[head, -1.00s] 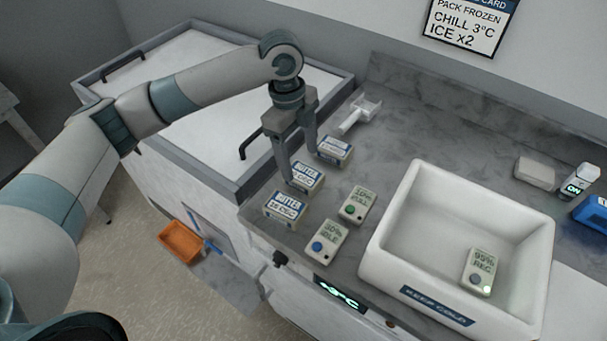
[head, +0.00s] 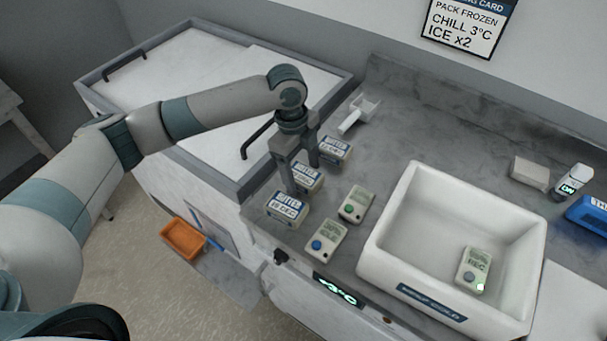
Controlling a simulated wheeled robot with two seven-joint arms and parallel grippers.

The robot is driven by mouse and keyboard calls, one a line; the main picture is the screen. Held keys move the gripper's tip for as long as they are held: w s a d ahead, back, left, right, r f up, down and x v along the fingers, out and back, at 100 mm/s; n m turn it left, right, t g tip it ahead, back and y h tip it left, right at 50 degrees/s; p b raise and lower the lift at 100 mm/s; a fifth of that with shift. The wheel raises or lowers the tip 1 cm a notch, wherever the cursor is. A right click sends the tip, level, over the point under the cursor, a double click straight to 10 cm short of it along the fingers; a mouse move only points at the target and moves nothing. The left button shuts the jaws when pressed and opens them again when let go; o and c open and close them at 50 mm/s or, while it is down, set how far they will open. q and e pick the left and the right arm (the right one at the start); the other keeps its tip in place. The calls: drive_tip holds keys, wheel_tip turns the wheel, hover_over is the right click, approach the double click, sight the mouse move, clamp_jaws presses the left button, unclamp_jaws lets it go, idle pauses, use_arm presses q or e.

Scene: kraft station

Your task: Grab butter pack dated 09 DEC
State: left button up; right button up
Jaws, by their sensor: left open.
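Three butter packs with blue and white labels stand in a row at the counter's left edge. The front pack (head: 287,208) has a label that seems to read 18 DEC. The middle pack (head: 308,180) is partly hidden by my gripper, and its date is not readable. The back pack (head: 335,151) has a date too small to read. My left gripper (head: 303,179) is open and points down at the middle pack, with one finger at its near left side and the other towards its far side. Contact cannot be told. My right gripper is not in view.
A white bin (head: 421,177) on the right holds one small device (head: 473,270). Two similar devices, one with a green button (head: 356,204) and one with a blue button (head: 325,241), lie between packs and bin. A white scoop-like item (head: 357,116) lies behind the packs.

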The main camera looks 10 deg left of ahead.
sight(305, 174)
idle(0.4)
use_arm(q)
drive_tip(key=c, duration=1.3)
drive_tip(key=shift+r, duration=0.15)
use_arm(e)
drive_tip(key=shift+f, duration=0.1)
